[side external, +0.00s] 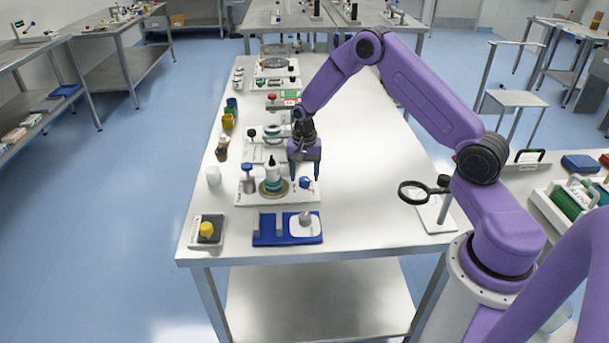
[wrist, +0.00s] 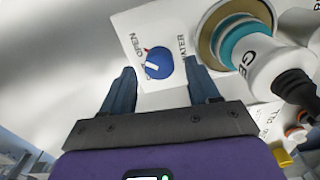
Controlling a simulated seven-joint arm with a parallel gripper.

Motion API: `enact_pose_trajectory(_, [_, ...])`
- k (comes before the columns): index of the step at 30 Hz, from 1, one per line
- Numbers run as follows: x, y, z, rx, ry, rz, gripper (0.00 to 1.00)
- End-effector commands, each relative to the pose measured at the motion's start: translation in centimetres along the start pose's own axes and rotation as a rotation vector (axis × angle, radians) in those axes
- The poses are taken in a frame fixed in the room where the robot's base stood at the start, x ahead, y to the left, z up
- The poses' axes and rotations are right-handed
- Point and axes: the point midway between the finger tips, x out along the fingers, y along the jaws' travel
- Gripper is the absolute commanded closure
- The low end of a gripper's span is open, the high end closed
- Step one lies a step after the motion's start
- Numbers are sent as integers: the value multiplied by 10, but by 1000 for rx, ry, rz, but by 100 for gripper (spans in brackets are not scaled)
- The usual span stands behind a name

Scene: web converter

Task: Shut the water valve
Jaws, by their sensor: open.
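The water valve is a round blue knob (wrist: 158,65) with a white bar and a small red mark, on a white panel (wrist: 130,25) lettered "OPEN" and "WATER". In the side view the blue knob (side external: 305,183) sits at the right end of the white station. My gripper (side external: 304,172) is above the station, pointing down, close to the knob. In the wrist view my gripper (wrist: 163,80) is open, with the knob showing between and beyond its two dark blue fingers. Nothing is held. Contact with the knob cannot be told.
A white bottle with a black tip (side external: 271,172) stands on a round base beside the knob. A blue tray (side external: 287,229) and a box with a yellow button (side external: 207,230) lie nearer the table's front edge. A magnifier (side external: 425,192) stands at right. The table (side external: 370,170) between is clear.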

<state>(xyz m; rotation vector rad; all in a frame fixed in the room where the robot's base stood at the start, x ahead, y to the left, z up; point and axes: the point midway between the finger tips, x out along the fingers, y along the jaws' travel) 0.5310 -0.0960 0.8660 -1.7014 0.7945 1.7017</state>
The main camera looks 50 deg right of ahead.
Motion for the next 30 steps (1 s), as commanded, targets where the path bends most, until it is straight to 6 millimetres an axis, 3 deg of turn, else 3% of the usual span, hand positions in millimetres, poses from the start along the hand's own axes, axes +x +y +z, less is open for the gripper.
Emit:
enact_pose_trajectory(13, [9,0,0,0,1,-1,40])
enact_pose_trajectory(18, [9,0,0,0,0,0,95])
enact_pose_trajectory(30, [9,-1,1,-55,0,0,96])
